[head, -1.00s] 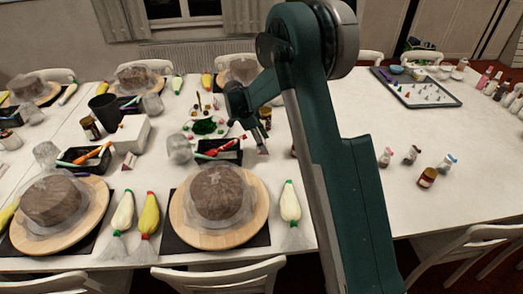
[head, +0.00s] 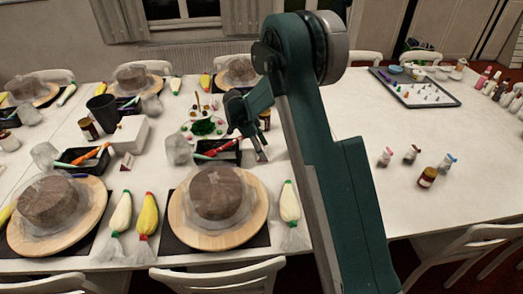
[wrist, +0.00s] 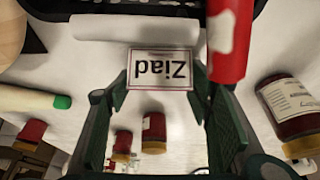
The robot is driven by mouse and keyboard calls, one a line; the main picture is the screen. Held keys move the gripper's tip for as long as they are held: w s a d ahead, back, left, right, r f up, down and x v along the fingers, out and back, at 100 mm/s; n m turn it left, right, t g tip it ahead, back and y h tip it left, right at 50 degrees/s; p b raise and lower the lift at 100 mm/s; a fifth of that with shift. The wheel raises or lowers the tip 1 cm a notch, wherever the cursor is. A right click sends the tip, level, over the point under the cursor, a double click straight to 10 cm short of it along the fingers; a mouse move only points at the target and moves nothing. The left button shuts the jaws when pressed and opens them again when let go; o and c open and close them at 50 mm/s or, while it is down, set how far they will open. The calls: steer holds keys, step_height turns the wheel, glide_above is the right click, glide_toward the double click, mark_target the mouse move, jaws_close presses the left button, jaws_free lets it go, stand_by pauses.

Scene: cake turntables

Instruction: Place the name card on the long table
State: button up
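In the head view my gripper (head: 262,153) is low over the long table (head: 285,165), just right of a black tray (head: 225,157), and largely hides the card there.
A red tube (wrist: 229,40) lies close beside my right finger in the wrist view. A cake turntable (head: 182,232) stands in front.

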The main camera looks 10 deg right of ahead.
steer(key=shift+f, duration=0.1)
steer(key=o, duration=0.7)
steer(key=shift+c, duration=0.2)
steer(key=p+v, duration=0.2)
steer(key=v, duration=1)
steer(key=shift+d, duration=0.1)
stand_by(0.4)
